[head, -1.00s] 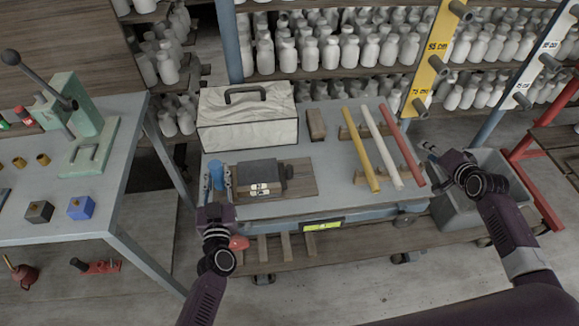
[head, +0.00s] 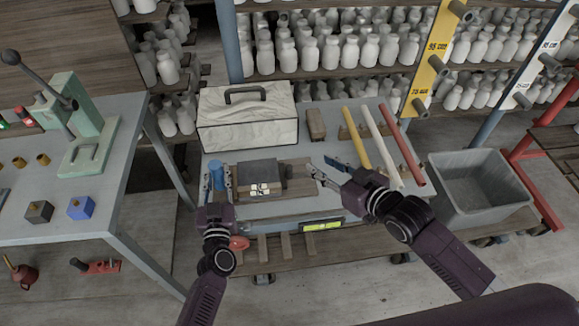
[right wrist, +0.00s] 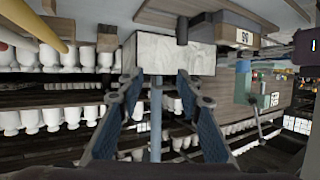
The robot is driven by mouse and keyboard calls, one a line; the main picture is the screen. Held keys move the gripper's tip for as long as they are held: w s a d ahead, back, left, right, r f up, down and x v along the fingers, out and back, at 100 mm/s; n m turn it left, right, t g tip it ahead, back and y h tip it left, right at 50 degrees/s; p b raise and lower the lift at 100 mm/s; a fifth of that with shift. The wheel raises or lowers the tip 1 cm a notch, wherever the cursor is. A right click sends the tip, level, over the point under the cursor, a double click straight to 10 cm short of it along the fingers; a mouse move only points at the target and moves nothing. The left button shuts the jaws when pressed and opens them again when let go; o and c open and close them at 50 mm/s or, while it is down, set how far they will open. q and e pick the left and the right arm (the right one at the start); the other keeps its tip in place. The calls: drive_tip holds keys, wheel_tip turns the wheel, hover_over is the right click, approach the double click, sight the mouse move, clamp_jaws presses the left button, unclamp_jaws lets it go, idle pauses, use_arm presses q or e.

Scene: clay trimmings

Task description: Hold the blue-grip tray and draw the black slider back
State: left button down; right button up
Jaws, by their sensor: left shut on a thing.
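The tray (head: 300,187) is a flat wooden board on the grey cart top, with an upright blue grip (head: 216,170) at its left end. The black slider (head: 258,172) is a dark block on the tray, with small white pieces at its front edge. My left gripper (head: 217,184) is shut on the blue grip, whose lower part it hides. My right gripper (head: 326,165) is open and empty, just right of the tray's right end and apart from the slider. Its spread blue-padded fingers also show in the right wrist view (right wrist: 157,82).
A white box with a dark handle (head: 247,118) stands behind the tray. A small wooden block (head: 316,124) and yellow, white and red rods (head: 357,139) lie behind and right of my right gripper. A grey bin (head: 478,190) stands right of the cart.

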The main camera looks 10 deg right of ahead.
sight(291, 168)
drive_tip(key=s+a+f, duration=0.3)
drive_tip(key=shift+n, duration=0.3)
drive_tip(key=x, duration=1.1)
drive_tip(key=shift+w+a+f, duration=0.1)
drive_tip(key=shift+w+a, duration=0.05)
drive_tip(key=shift+w, duration=0.1)
clamp_jaws()
